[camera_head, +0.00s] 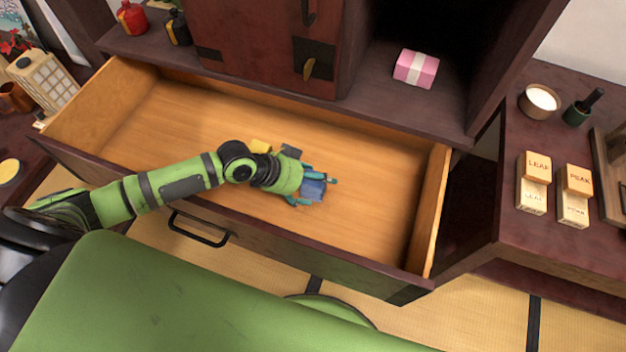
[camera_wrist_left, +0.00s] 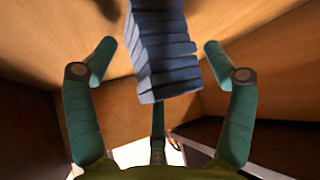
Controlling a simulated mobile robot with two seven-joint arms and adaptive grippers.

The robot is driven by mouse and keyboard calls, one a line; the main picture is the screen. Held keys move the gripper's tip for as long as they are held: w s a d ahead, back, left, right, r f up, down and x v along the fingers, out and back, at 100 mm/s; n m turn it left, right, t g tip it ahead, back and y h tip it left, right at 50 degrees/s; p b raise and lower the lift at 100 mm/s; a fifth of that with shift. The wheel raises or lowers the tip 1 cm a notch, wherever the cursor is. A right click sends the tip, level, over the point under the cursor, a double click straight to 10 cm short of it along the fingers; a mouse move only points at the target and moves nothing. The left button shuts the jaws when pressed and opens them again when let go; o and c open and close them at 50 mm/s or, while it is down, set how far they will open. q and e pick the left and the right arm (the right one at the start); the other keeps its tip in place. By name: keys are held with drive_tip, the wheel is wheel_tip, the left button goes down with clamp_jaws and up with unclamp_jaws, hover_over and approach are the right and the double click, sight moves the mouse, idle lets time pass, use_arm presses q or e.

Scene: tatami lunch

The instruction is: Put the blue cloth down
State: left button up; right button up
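The blue cloth (camera_head: 314,188) is in the open wooden drawer (camera_head: 370,215), among the fingers of my left gripper (camera_head: 318,184). In the left wrist view the cloth (camera_wrist_left: 160,50) looks like a thick folded bundle. The left gripper's teal fingers (camera_wrist_left: 160,85) are spread wide, with visible gaps between the side fingers and the cloth. Whether the cloth rests fully on the drawer floor is hard to tell. My right gripper is not in view.
The drawer's right part is clear. A pink box (camera_head: 416,68) sits on the shelf behind. Lettered blocks (camera_head: 534,168) and a candle (camera_head: 541,100) stand on the right cabinet.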

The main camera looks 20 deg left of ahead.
use_arm(q)
drive_tip(key=shift+r, duration=0.15)
drive_tip(key=p+v, duration=0.1)
drive_tip(key=v, duration=1.1)
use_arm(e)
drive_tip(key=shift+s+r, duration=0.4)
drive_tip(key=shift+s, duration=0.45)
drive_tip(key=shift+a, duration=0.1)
